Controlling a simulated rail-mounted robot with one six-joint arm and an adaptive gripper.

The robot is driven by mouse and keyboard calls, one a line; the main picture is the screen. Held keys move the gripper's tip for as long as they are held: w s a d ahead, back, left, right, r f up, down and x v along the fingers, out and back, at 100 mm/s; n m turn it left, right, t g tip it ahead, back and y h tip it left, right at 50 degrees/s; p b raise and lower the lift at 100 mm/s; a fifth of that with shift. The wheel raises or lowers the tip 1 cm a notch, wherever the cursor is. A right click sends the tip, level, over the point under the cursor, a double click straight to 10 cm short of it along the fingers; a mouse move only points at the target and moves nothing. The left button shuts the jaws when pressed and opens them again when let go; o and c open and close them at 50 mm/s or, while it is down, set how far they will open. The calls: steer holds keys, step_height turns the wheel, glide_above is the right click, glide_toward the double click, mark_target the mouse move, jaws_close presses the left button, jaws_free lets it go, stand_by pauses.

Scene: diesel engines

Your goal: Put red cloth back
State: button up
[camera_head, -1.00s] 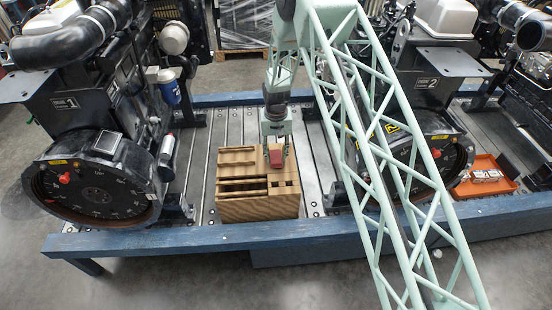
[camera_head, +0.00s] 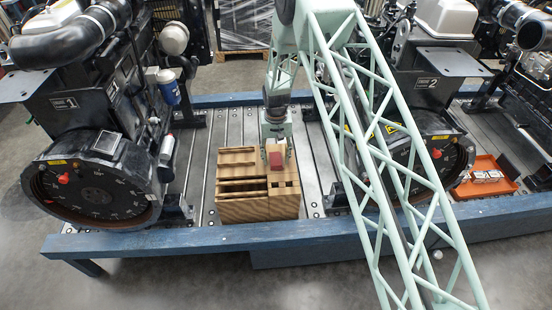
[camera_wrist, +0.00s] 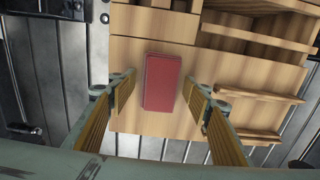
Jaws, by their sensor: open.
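The red cloth (camera_head: 276,159) shows as a compact red block on the right part of the wooden holder (camera_head: 240,209). In the wrist view the red cloth (camera_wrist: 163,82) lies flat on bare wood, its long side running up and down the picture. My gripper (camera_head: 277,152) is right above the cloth, pointing down. In the wrist view my gripper (camera_wrist: 158,84) is open, with one finger on each side of the cloth and a gap on both sides. I cannot tell how far the fingertips are above the wood.
The wooden holder has slots and ledges (camera_wrist: 255,95) to the right in the wrist view. Engine 1 (camera_head: 95,185) stands left of the holder and engine 2 (camera_head: 435,150) right of it. An orange tray (camera_head: 488,178) lies far right. The blue bench frame (camera_head: 200,238) runs in front.

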mark_target(276, 159)
step_height(276, 159, up, 12)
steer(key=p, duration=0.2)
steer(key=shift+r+p, duration=0.15)
steer(key=shift+p, duration=0.25)
stand_by(0.4)
steer(key=shift+r, duration=0.1)
stand_by(0.7)
